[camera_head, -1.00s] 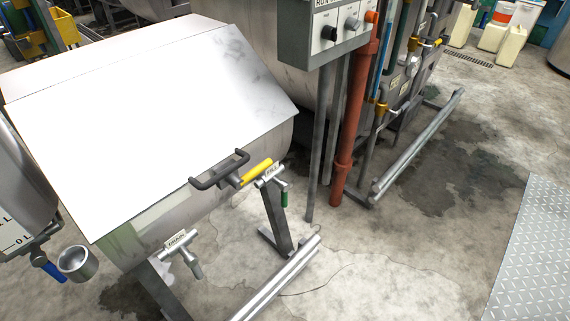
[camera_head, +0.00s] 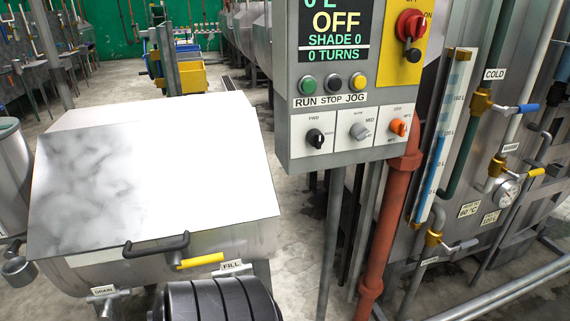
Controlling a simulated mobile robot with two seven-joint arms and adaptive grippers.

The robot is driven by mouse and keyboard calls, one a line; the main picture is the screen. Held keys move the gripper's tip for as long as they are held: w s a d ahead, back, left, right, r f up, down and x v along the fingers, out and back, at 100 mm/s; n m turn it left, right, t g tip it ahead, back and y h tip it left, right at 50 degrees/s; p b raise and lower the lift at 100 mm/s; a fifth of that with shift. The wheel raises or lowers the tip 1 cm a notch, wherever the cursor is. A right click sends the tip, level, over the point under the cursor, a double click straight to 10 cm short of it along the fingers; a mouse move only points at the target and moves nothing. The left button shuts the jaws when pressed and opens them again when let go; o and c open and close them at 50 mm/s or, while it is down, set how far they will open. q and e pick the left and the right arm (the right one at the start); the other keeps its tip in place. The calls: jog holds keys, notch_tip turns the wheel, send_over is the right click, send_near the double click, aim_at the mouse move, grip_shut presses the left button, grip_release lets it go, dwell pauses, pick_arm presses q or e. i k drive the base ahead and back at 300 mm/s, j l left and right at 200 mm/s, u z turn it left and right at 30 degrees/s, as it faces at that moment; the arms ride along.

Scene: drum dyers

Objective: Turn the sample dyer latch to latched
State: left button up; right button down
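The sample dyer is a steel drum with a pale sloped lid (camera_head: 215,150) at the left of the head view. The lid is down. A dark U-shaped handle (camera_head: 157,248) sits at the lid's front edge. The latch's yellow lever (camera_head: 201,261) lies just right of and below this handle, pointing right and nearly level. A dark ribbed part, seemingly of my own arm, shows at the bottom, below the lever and apart from it in the picture. Neither gripper's fingers are in view.
A control panel (camera_head: 306,152) with screen, buttons and knobs stands right of the drum. Fill (camera_head: 232,267) and drain (camera_head: 104,291) valves sit low on the drum's front. A red pipe (camera_head: 378,245) and a larger steel machine (camera_head: 470,190) stand at the right.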

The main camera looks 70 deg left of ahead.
aim_at(177, 262)
jog(key=i+u, duration=0.25)
jog(key=u, duration=0.15)
jog(key=i+u, duration=0.2)
jog(key=u, duration=0.2)
jog(key=i+l+u, duration=0.15)
jog(key=u, duration=0.25)
jog(key=i+l+u, duration=0.25)
jog(key=u, duration=0.15)
